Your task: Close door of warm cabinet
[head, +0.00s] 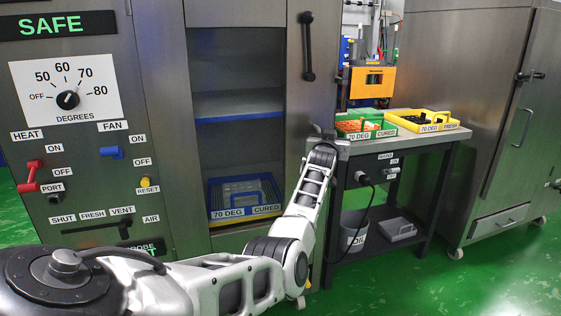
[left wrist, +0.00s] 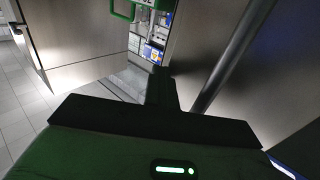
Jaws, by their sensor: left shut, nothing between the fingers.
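The warm cabinet (head: 160,60) is a steel unit with a control panel on its left. Its doorway is open, showing a blue shelf (head: 238,104) and a blue tray (head: 215,213) labelled 70 DEG CURED on the floor inside. The door (head: 318,95) stands open at the right of the doorway, seen at an angle, with a dark bar handle (head: 307,46). In the left wrist view my left gripper (left wrist: 162,88) is shut and empty, near steel panels. I cannot tell whether it touches the door.
A bench (head: 403,140) right of the door holds a green tray (head: 366,124) and a yellow tray (head: 423,121). A bucket (head: 353,231) stands on its lower shelf. Another steel cabinet (head: 455,80) is at the far right. Green floor is clear in front.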

